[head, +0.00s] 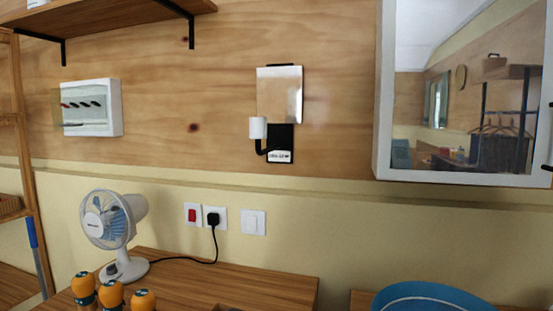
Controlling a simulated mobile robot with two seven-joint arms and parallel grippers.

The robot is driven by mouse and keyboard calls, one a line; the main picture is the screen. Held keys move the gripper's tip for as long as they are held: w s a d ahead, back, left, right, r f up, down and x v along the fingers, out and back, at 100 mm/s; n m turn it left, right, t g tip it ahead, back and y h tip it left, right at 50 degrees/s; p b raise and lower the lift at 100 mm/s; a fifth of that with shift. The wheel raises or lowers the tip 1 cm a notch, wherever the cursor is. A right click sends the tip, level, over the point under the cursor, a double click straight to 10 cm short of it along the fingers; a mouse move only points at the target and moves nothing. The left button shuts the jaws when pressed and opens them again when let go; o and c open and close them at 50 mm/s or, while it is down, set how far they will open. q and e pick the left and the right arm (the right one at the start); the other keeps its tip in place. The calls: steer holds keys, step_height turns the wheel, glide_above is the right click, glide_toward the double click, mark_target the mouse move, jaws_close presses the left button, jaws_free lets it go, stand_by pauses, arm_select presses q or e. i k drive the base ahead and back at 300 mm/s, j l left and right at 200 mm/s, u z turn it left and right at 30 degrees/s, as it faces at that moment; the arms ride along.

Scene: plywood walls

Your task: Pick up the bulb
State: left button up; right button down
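I see no loose bulb that I can make out for certain. A wall fixture (279,140) with a black backplate hangs on the plywood wall. A short black arm on it carries an upright white cylinder (257,128); I cannot tell whether this is a bulb, a shade or a socket. A pale, shiny rectangular panel (280,92) sits above and behind the cylinder. Neither of my grippers is in view.
A white fan (108,218) stands on a wooden counter (230,282), its cord running to wall sockets (213,217). Several orange-topped objects (112,294) stand at the front left. A mirrored cabinet (383,110) juts out at right. A blue round object (430,298) lies below it.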

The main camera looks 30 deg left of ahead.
mark_target(83, 285)
steer(key=u, duration=1.8)
